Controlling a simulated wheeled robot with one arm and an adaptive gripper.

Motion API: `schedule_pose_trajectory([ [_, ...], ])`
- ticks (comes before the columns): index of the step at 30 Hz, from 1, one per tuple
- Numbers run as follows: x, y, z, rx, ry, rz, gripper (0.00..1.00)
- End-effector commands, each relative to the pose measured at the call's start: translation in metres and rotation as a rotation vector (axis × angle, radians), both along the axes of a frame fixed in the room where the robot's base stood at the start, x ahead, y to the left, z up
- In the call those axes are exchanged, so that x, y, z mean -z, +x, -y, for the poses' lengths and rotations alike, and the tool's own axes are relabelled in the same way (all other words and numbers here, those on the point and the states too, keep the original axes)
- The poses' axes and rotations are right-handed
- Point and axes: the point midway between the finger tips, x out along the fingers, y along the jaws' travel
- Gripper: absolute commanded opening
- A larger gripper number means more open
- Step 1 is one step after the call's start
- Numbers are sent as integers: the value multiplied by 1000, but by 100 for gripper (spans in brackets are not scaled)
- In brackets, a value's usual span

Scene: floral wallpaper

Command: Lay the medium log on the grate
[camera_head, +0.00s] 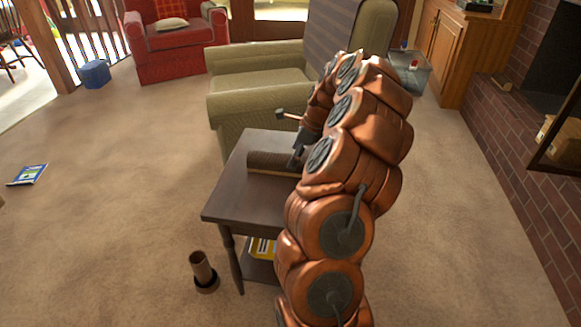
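A brown log-like cylinder (270,161), which may be the medium log, lies along the top of the dark wooden side table (227,203). My gripper (297,158) is at its right end, largely hidden behind my copper-coloured arm. I cannot tell whether it touches the log or how its fingers stand. The brick fireplace (525,160) is at the right edge, with a dark opening behind a black-framed screen (547,150). I cannot make out a grate there.
A green armchair (250,85) stands close behind the table. A brown cylinder (201,267) stands on the floor at the table's front left. A wooden cabinet (455,55) and a grey bin (410,75) are at the back right. Carpet between table and hearth is clear.

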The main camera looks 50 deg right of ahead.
Motion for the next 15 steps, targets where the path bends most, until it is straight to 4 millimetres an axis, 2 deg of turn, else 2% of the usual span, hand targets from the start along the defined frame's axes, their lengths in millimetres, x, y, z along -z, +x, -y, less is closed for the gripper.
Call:
schedule_pose_trajectory([
  [1, 10, 3, -3, -3, 2, -1, 88],
  [4, 19, 6, -6, -2, 2, -1, 88],
  [12, 21, 7, -6, -1, 1, 1, 88],
  [15, 21, 7, -6, -1, 1, 1, 77],
])
